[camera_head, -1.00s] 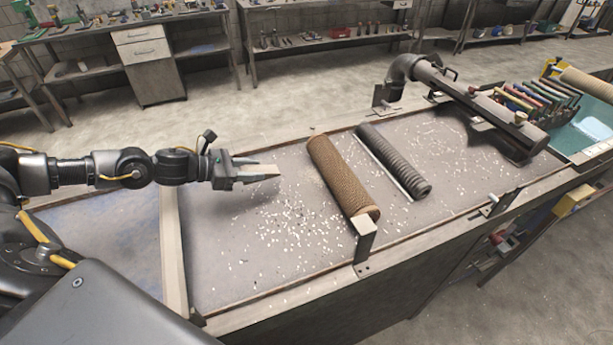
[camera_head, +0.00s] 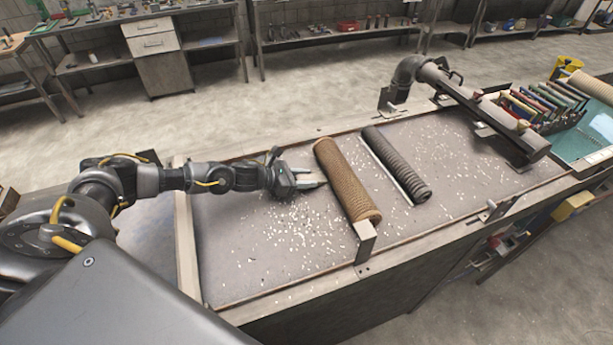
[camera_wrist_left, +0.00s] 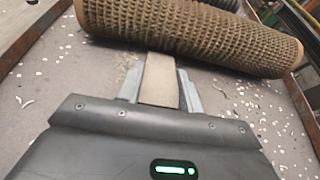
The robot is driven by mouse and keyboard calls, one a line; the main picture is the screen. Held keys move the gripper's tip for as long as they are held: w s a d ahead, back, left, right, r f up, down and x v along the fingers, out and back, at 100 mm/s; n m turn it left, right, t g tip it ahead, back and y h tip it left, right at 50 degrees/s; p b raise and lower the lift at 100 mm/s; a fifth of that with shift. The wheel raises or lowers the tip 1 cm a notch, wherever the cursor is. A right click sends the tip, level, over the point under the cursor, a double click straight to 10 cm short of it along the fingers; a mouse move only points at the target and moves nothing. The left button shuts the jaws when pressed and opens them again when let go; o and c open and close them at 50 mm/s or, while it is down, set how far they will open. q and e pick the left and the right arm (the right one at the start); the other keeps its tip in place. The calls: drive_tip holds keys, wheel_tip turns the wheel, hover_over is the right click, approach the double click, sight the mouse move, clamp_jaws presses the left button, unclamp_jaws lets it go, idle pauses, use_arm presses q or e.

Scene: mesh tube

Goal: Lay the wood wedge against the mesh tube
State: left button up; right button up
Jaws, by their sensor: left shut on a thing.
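The brown mesh tube (camera_head: 346,180) lies on the grey bench top. It also spans the top of the left wrist view (camera_wrist_left: 190,32). My left gripper (camera_head: 310,180) is just left of the tube, low over the bench. It is shut on the wood wedge (camera_wrist_left: 160,80), a pale tan block between the two fingers. In the wrist view the wedge's far end reaches the near side of the tube; I cannot tell whether they touch. In the head view the wedge is mostly hidden by the fingers. My right gripper is not in view.
A dark ribbed roller (camera_head: 402,170) lies right of the tube. A metal bracket (camera_head: 365,240) stands at the tube's near end. White chips are scattered over the bench top (camera_head: 240,250). A thick pipe (camera_head: 480,105) and a row of tools (camera_head: 540,100) are at the right.

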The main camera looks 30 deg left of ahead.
use_arm(q)
drive_tip(key=shift+w+d+f, duration=0.2)
drive_tip(key=o, duration=1)
drive_tip(key=shift+f, duration=0.1)
drive_tip(key=b+v, duration=0.3)
drive_tip(key=v, duration=0.7)
drive_tip(key=shift+s+a+b, duration=0.3)
drive_tip(key=shift+b, duration=0.1)
drive_tip(key=shift+s+a+r, duration=0.35)
drive_tip(key=shift+s+r, duration=0.1)
drive_tip(key=shift+r, duration=0.1)
